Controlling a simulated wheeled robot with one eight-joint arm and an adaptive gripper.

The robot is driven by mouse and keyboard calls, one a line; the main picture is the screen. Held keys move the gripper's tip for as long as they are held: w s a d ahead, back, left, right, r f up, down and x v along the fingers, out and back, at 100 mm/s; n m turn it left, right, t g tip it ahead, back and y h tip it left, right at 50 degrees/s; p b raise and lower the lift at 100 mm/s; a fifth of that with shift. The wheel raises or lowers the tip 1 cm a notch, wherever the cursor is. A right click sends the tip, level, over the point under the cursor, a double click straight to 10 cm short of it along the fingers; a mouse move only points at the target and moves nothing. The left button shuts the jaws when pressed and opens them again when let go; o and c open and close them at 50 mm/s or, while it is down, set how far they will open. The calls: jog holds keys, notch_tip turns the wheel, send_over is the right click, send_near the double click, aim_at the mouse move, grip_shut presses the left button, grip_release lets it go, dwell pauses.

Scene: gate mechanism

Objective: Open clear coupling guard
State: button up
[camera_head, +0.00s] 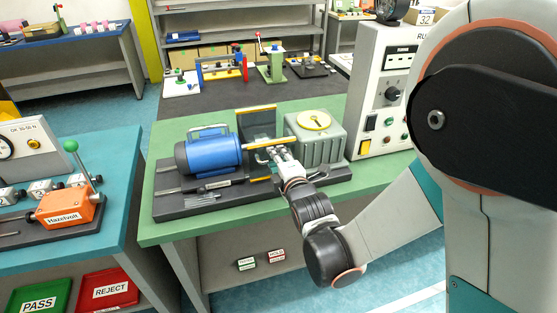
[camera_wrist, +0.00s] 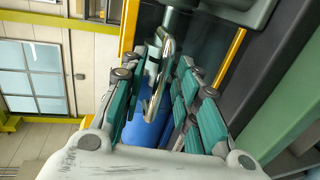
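The clear coupling guard (camera_head: 258,126) is a dark see-through panel with yellow edges, between the blue motor (camera_head: 212,152) and the grey gearbox (camera_head: 322,140). Its yellow edges (camera_wrist: 233,58) also show in the wrist view, with a shiny metal handle (camera_wrist: 160,85). My gripper (camera_head: 271,154) is at the front of the guard, close to the gearbox. In the wrist view my gripper (camera_wrist: 172,75) has its teal-padded fingers apart, with the handle between them, nearer the left finger. A gap shows between the handle and the right finger. I cannot tell whether the left finger touches the handle.
The motor and gearbox stand on a dark base (camera_head: 200,205) on a green-topped bench (camera_head: 158,228). A grey control box (camera_head: 385,85) with knobs stands to the right. An orange fixture (camera_head: 68,212) sits on the teal bench at left. The bench's front strip is mostly clear.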

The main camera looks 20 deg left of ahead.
grip_shut()
